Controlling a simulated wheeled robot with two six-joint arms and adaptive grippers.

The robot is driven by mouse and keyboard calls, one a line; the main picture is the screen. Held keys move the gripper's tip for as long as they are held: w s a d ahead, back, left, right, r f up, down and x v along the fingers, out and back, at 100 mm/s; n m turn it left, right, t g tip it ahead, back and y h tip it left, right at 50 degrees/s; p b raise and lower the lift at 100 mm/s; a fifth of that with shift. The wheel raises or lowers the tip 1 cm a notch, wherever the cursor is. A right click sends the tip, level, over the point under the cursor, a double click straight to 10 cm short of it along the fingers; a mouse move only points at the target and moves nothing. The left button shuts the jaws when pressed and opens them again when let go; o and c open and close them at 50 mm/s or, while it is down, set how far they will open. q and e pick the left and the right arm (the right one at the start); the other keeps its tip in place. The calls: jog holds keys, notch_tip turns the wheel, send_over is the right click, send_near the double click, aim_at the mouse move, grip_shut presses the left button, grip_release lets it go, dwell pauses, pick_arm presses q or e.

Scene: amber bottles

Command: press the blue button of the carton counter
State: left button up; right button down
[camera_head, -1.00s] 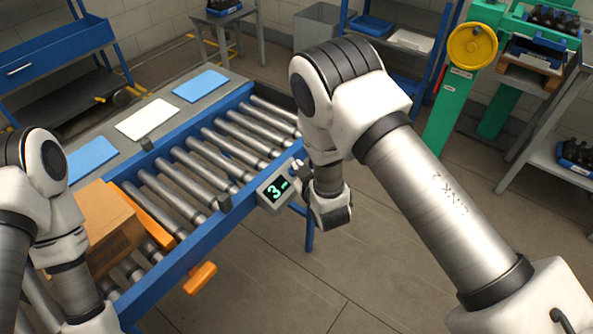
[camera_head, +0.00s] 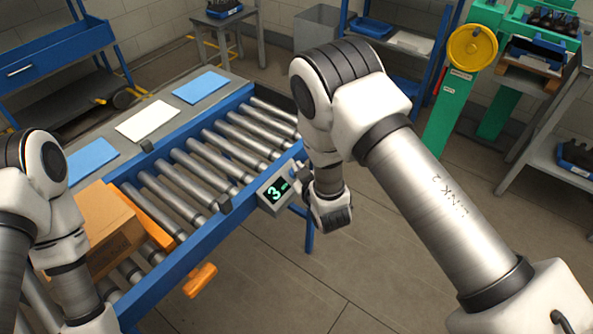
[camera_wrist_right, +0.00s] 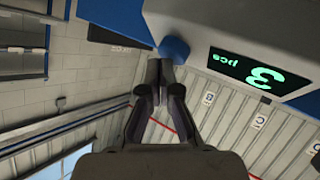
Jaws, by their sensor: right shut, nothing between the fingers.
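The carton counter (camera_head: 273,193) is a small grey box on the near side of the roller conveyor's blue frame, and its display reads 3. In the right wrist view the counter's display (camera_wrist_right: 247,72) shows a green 3 and "pcs", upside down. The blue button (camera_wrist_right: 174,49) sticks out of the counter beside the display. My right gripper (camera_wrist_right: 165,70) is shut and empty. Its fingertips are right at the button; I cannot tell whether they touch it. In the head view my right wrist partly hides the counter's right side. My left arm comes in at the left; its gripper is out of sight.
A cardboard carton (camera_head: 106,226) sits on the rollers at the left, beside an orange bar (camera_head: 147,218). Blue and white sheets (camera_head: 147,120) lie along the conveyor's far side. A green post with a yellow wheel (camera_head: 473,47) stands at the right. The floor in front is clear.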

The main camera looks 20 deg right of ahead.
jog(key=shift+w+a+f+b, duration=0.15)
jog(key=shift+f+b, duration=0.25)
jog(key=shift+r, duration=0.3)
notch_tip(320, 180, up, 5)
jog(key=s+d+p, duration=0.2)
jog(key=p, duration=0.2)
jog(key=shift+s+r, duration=0.15)
jog(key=shift+s, duration=0.2)
